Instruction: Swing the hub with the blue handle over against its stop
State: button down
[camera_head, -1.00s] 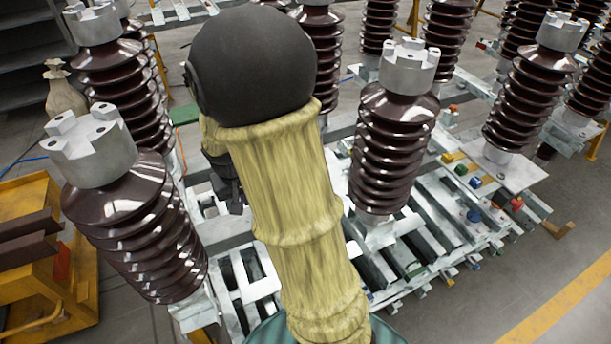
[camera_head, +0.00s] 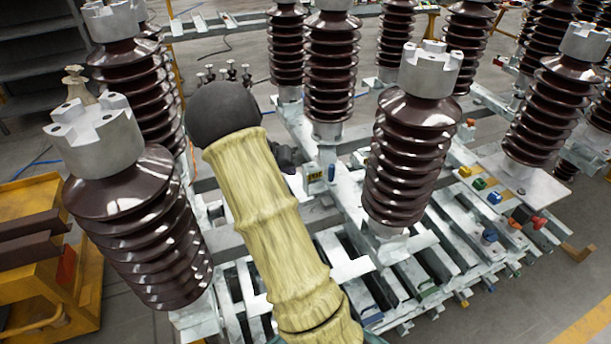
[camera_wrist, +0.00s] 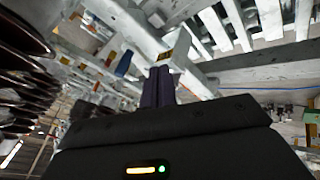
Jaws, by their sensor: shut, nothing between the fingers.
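A small blue part (camera_head: 331,172), which may be the blue handle, sits beside a pale block with a yellow label (camera_head: 314,173) on the frame's middle beam. A blue piece (camera_wrist: 124,62) also shows left of my fingers in the wrist view; I cannot tell if it is the same one. The hub itself is not clearly made out. My gripper (camera_head: 287,158) is partly hidden by my sleeved arm in the head view, close to the labelled block. In the wrist view my gripper's fingers (camera_wrist: 158,76) are together and empty, and contact is unclear.
Tall brown ribbed insulators stand around my arm, one close on the left (camera_head: 135,225) and one on the right (camera_head: 408,165). Another blue knob (camera_head: 490,235) sits at the frame's right edge. A yellow cart (camera_head: 85,290) stands at the left.

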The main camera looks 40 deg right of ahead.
jog(key=s+d+f+p, duration=0.2)
jog(key=d+f, duration=0.5)
jog(key=d, duration=0.2)
jog(key=shift+f+p, duration=0.3)
dwell(0.3)
